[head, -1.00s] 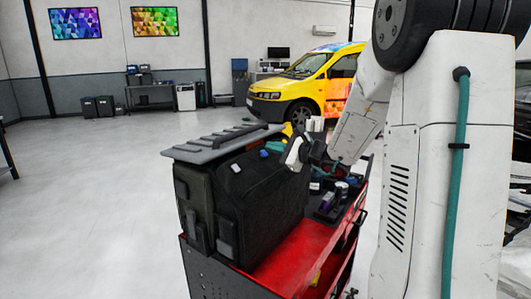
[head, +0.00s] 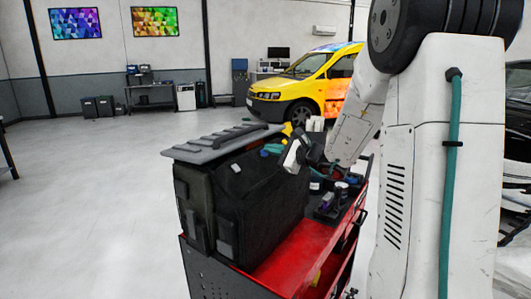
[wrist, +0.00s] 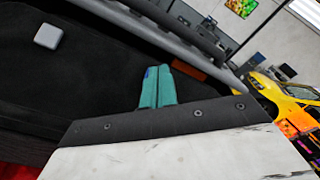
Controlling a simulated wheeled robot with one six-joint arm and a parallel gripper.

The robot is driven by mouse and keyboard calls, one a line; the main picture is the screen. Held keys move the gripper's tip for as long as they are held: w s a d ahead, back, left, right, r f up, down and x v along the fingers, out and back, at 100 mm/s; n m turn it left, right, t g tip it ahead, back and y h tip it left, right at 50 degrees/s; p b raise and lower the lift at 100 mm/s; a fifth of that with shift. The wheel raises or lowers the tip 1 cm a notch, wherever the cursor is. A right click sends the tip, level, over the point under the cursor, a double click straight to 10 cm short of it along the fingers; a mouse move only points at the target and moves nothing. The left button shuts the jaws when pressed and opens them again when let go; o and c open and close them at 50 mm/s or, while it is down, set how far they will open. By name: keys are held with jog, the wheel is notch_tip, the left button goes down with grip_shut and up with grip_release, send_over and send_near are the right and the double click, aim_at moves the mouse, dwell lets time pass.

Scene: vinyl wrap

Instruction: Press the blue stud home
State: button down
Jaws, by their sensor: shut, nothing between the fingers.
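The blue stud (wrist: 148,72) shows only as a small blue sliver at the left edge of my fingertips in the wrist view. The teal fingers hide the rest of it. My gripper (wrist: 157,70) is shut, with its two teal fingers side by side and nothing between them. In the head view, my gripper (head: 268,150) has its fingertips at the top of the black case, right at the blue stud (head: 263,154). I cannot tell whether they touch it or how far in it sits. A grey square stud (head: 236,168) sits on the black face; the wrist view also shows it (wrist: 48,36).
The black case (head: 262,205) stands on a red cart (head: 290,262), with a grey ribbed strip (head: 215,146) along its top. Small tools and containers (head: 328,200) lie on the cart to the right. A yellow van (head: 300,92) is far behind. The floor at left is clear.

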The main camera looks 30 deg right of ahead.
jog(key=shift+w+a+f, duration=0.1)
jog(key=shift+w+f, duration=0.2)
jog(key=shift+f, duration=0.1)
dwell(0.4)
dwell(0.4)
jog(key=shift+s+d+r, duration=0.2)
jog(key=shift+s+r, duration=0.4)
jog(key=shift+r, duration=0.15)
jog(key=shift+s+d+r, duration=0.3)
jog(key=shift+s+r, duration=0.45)
jog(key=shift+r, duration=0.2)
jog(key=shift+s+d+r, duration=0.3)
jog(key=shift+s+r, duration=0.4)
jog(key=shift+r, duration=0.25)
